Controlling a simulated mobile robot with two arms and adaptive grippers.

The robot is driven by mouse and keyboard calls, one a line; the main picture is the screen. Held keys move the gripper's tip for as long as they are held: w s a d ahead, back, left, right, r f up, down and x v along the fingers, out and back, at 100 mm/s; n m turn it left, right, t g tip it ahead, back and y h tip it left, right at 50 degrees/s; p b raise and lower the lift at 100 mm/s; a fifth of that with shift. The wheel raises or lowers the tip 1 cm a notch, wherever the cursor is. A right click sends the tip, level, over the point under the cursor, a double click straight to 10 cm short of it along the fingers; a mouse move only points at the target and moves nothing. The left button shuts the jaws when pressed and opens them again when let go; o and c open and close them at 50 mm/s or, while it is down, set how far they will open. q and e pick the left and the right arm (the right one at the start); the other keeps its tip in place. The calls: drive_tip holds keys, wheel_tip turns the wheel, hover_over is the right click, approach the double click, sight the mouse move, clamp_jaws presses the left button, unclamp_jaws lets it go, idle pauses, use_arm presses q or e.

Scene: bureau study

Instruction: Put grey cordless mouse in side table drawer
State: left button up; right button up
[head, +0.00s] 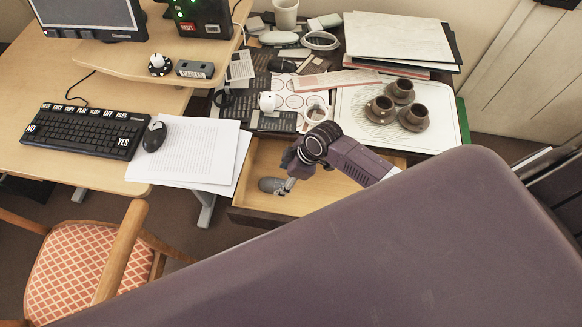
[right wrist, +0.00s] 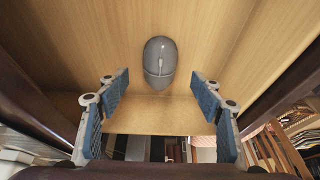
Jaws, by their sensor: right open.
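The grey cordless mouse (head: 271,185) lies on the floor of the open wooden side table drawer (head: 318,198), near its left side. In the right wrist view the mouse (right wrist: 160,62) shows whole on the wooden drawer bottom, beyond the fingers. My right gripper (head: 284,188) reaches into the drawer just right of the mouse. Its blue-padded fingers (right wrist: 160,105) are spread wide apart with nothing between them. The mouse looks free of the fingers. My left gripper is out of view.
The side table top holds papers, a tray (head: 440,131) with brown cups, and clutter. The desk at left carries a black keyboard (head: 85,131), a dark mouse (head: 154,136) and white sheets (head: 197,150) overhanging towards the drawer. A checked chair (head: 85,262) stands in front.

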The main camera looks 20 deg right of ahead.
drive_tip(key=v, duration=0.8)
idle(0.4)
